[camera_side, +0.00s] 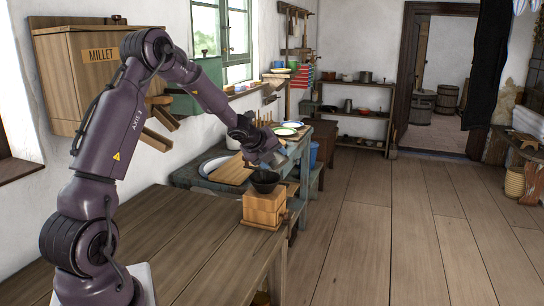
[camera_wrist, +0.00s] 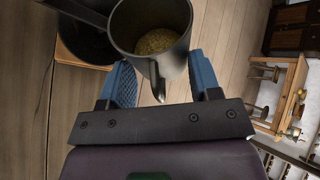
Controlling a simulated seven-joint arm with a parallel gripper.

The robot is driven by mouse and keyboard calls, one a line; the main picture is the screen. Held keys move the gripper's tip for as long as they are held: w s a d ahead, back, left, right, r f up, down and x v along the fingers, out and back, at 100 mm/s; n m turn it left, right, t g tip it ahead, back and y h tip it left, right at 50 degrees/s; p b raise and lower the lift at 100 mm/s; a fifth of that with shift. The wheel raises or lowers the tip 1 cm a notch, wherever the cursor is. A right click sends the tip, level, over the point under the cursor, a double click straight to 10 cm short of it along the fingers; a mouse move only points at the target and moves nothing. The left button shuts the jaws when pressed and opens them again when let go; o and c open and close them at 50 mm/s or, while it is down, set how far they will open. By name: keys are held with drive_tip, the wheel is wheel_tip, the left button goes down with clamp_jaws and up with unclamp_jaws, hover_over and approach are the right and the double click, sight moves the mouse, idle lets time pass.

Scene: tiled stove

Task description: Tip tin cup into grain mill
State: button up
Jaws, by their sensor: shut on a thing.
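The tin cup (camera_wrist: 150,30) is grey metal with yellowish grain (camera_wrist: 158,41) inside, seen in the wrist view. My gripper (camera_wrist: 160,80) has blue finger pads on either side of the cup's handle and is shut on it. The grain mill (camera_side: 264,207) is a wooden box with a dark round hopper (camera_side: 265,181) on top, on the table's far end. In the side view my gripper (camera_side: 266,156) is just above the hopper. In the wrist view the hopper (camera_wrist: 82,40) lies left of the cup, partly covered by it. The cup's exact tilt is hard to tell.
The mill stands near the right edge of the wooden table (camera_side: 190,240), whose nearer top is clear. Behind it are a wooden board (camera_side: 232,168) and plates (camera_side: 285,131) on a blue-green bench. A millet bin (camera_side: 85,75) hangs on the left wall.

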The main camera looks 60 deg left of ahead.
drive_tip(key=shift+a+n+h, duration=0.15)
drive_tip(key=shift+n+h, duration=0.15)
drive_tip(key=shift+h, duration=0.1)
idle(0.5)
drive_tip(key=shift+t+h, duration=0.3)
idle(0.7)
drive_tip(key=shift+s+a+n+h, duration=0.15)
drive_tip(key=shift+a+n+h, duration=0.1)
drive_tip(key=shift+n+h, duration=0.35)
drive_tip(key=shift+t, duration=0.4)
drive_tip(key=shift+s+a+r+n+h, duration=0.2)
drive_tip(key=shift+a+n+h, duration=0.15)
drive_tip(key=shift+n+h, duration=0.25)
drive_tip(key=shift+t, duration=0.3)
idle(0.5)
